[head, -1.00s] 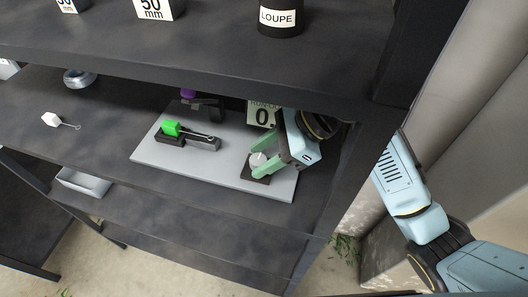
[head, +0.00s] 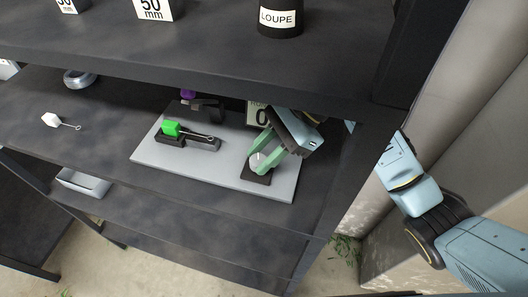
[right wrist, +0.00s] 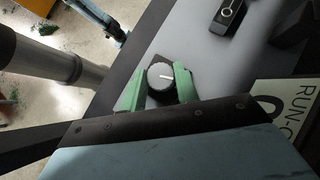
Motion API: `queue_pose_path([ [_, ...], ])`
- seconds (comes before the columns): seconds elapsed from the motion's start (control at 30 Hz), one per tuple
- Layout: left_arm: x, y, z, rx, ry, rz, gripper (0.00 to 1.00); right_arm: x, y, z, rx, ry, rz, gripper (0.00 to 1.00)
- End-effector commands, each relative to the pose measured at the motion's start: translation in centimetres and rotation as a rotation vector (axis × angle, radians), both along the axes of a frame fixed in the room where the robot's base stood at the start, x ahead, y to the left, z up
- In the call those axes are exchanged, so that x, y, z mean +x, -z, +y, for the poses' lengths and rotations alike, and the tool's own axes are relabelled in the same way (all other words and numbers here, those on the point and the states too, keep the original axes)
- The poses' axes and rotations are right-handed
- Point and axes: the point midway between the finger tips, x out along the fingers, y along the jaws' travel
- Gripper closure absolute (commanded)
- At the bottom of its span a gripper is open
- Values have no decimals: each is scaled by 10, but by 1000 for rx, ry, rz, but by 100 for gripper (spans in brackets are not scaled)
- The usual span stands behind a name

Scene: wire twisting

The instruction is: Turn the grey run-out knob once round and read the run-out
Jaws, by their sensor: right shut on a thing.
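The grey run-out knob (head: 257,161) sits on a black square base at the right end of a light grey plate (head: 228,176) on the middle shelf. My right gripper (head: 262,158) has its green fingers shut on the knob. In the right wrist view the knob (right wrist: 160,76) shows a white pointer line between the two fingers (right wrist: 157,84). The run-out sign (head: 259,113) stands behind; its reading is partly hidden by my gripper, with only a "0" showing. My left gripper is not in view.
The upper shelf (head: 210,50) overhangs the back.

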Motion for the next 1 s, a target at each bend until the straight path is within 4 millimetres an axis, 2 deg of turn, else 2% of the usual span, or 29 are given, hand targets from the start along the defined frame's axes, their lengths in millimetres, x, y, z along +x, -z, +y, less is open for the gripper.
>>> queue_pose_path([
  [1.0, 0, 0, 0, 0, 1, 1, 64, 8, -2, 8, -4, -963, -2, 92],
])
